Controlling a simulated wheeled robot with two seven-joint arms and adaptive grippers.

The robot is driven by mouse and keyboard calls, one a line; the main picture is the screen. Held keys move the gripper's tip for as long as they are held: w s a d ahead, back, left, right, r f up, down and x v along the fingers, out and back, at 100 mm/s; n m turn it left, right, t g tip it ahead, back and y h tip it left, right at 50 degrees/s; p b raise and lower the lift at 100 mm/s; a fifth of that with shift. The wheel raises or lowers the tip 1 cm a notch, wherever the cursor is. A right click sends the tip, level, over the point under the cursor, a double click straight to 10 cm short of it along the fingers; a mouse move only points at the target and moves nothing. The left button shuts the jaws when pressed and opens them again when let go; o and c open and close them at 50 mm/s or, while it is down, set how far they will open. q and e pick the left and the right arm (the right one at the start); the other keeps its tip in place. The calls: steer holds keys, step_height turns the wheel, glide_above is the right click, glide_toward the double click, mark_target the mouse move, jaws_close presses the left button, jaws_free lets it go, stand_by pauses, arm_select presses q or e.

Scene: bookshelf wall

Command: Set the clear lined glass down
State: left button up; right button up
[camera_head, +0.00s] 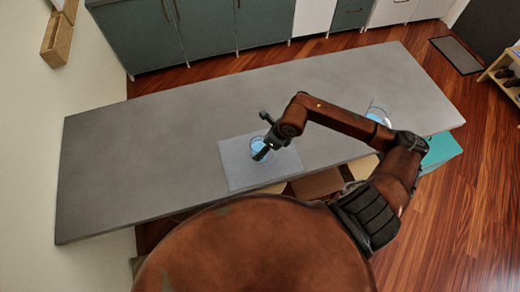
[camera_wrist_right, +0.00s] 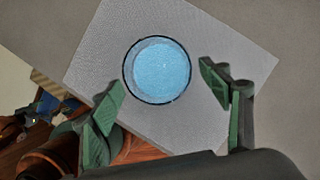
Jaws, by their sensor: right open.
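The clear lined glass (camera_head: 258,145), bluish with a dark rim, stands upright on a light grey mat (camera_head: 234,177) on the counter. In the right wrist view the glass (camera_wrist_right: 157,70) is seen from above as a blue disc on the mat (camera_wrist_right: 235,45). My right gripper (camera_head: 264,151) is at the glass and hides part of it in the head view. In the wrist view my right gripper (camera_wrist_right: 162,88) has its green fingers spread wide, one on either side below the glass, with a gap to it. My left gripper is not in view.
The long grey counter (camera_head: 130,150) is bare to the left of the mat. Another clear bluish item (camera_head: 377,115) stands on the counter to the right, partly behind my arm. Stools (camera_head: 318,184) stand along the near edge. Cabinets (camera_head: 205,28) line the far side.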

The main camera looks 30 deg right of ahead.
steer(key=b+v, duration=0.1)
steer(key=v, duration=0.6)
steer(key=shift+d, duration=0.1)
